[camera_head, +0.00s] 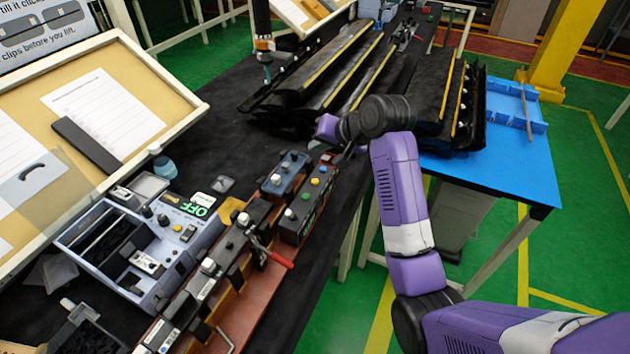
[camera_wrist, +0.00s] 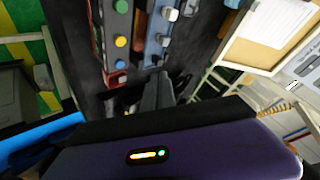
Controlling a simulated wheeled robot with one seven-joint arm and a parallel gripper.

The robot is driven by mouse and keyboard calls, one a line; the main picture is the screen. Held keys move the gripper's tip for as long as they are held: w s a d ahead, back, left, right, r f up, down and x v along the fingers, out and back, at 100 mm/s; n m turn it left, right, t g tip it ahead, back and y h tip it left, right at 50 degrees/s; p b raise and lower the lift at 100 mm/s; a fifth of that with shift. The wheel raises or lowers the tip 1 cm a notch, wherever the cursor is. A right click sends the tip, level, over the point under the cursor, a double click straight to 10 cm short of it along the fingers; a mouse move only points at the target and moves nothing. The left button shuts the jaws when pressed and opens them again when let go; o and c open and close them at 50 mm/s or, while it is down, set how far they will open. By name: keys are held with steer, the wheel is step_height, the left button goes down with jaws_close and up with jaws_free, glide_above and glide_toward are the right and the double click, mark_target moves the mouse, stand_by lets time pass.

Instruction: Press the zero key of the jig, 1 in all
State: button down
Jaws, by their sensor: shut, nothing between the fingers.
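My gripper (camera_wrist: 158,88) is shut and empty. In the wrist view its dark fingers point at the near ends of two button boxes. In the head view the wrist hangs over the black bench just beyond these boxes, and the fingertips are hard to make out. The jig is probably the long fixture on a reddish base (camera_head: 245,306), with a red-handled clamp (camera_head: 276,258). I cannot tell which key is zero.
A grey-blue device (camera_head: 180,232) showing OFF stands left of the fixture. Black trim parts with yellow strips (camera_head: 345,68) lie at the back. A blue table (camera_head: 500,180) stands to the right. A slanted board (camera_head: 130,60) borders the left side.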

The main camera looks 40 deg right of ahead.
steer(key=shift+f, duration=0.1)
steer(key=b, duration=0.4)
glide_above(317, 183)
step_height(317, 183, down, 7)
steer(key=shift+r, duration=0.1)
steer(key=shift+f+b, duration=0.4)
steer(key=shift+f, duration=0.5)
stand_by(1.3)
steer(key=shift+f, duration=0.4)
steer(key=shift+f, duration=0.45)
stand_by(0.5)
stand_by(0.4)
steer(key=shift+r+p, duration=0.9)
steer(key=shift+p, duration=0.1)
steer(key=shift+r, duration=0.1)
